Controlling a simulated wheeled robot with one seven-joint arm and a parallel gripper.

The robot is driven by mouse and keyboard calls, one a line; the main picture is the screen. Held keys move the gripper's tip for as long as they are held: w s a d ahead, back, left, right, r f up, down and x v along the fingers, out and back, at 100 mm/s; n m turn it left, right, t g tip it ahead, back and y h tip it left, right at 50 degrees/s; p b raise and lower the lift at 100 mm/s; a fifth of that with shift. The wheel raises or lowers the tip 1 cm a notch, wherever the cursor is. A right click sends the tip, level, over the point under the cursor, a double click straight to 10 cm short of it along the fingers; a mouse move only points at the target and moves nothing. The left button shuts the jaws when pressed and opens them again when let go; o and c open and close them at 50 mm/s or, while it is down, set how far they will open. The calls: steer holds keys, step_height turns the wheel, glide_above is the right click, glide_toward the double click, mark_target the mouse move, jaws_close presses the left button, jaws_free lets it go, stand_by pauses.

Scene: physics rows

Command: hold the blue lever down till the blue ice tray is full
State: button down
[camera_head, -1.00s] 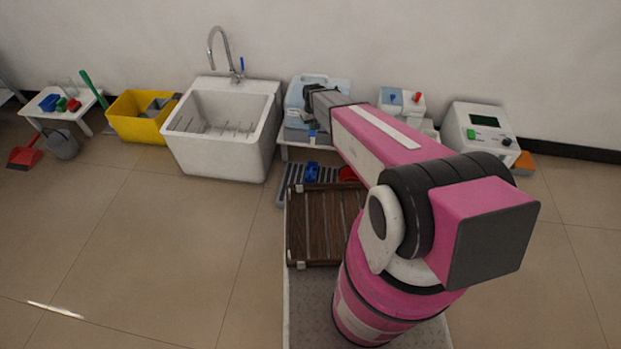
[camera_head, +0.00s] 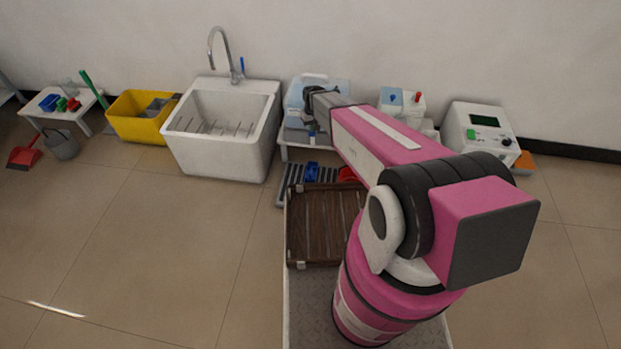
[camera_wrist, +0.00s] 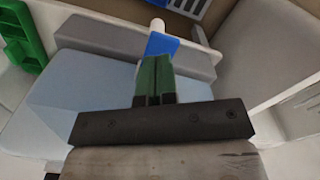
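A light-blue machine (camera_head: 296,98) stands on a low white table by the wall, right of the sink.
A blue item (camera_head: 312,172) and a red item (camera_head: 347,173) are at the grey slatted rack (camera_head: 292,185) before the machine. A white sink (camera_head: 220,145) stands left; a white device (camera_head: 478,128) stands right. Open floor (camera_head: 180,250) lies front left.

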steer(key=shift+f, duration=1.15)
stand_by(6.8)
